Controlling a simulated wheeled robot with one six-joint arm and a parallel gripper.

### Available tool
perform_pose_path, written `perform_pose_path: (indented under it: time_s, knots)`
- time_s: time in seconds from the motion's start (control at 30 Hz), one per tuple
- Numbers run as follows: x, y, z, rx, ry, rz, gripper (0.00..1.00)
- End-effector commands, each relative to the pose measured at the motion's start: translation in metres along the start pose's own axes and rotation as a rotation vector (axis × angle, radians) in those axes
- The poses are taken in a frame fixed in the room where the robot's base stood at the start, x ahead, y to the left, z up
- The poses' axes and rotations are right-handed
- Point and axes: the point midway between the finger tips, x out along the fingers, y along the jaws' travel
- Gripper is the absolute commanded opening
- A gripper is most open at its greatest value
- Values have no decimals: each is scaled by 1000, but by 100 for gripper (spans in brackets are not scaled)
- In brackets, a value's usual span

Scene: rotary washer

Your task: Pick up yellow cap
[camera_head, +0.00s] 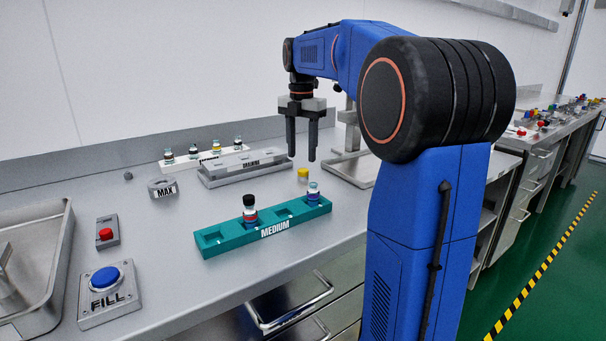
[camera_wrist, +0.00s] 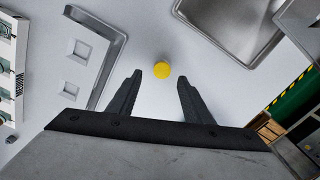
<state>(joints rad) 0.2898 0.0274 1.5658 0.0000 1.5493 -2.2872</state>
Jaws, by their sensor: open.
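The yellow cap (camera_head: 303,173) lies on the grey bench top, behind the right end of the teal MEDIUM rack (camera_head: 232,237). In the wrist view the yellow cap (camera_wrist: 162,68) is a small round disc, just beyond the fingertips and roughly between their lines. My gripper (camera_head: 301,155) points down above the bench, with its fingers apart and nothing between them. In the wrist view my gripper (camera_wrist: 159,78) is also open and empty. The fingers are clear of the cap.
The grey rack (camera_head: 240,172) stands left of the cap and a metal tray (camera_head: 350,172) stands right of it. A blue FILL button (camera_head: 105,277) sits at front left.

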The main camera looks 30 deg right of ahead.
Motion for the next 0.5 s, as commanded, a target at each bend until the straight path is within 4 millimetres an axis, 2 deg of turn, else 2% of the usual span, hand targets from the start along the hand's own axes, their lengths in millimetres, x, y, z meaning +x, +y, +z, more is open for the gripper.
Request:
perform_pose_path:
  time_s: [0.5]
  knots:
    - [51, -4, -3, 0, 0, 0, 46]
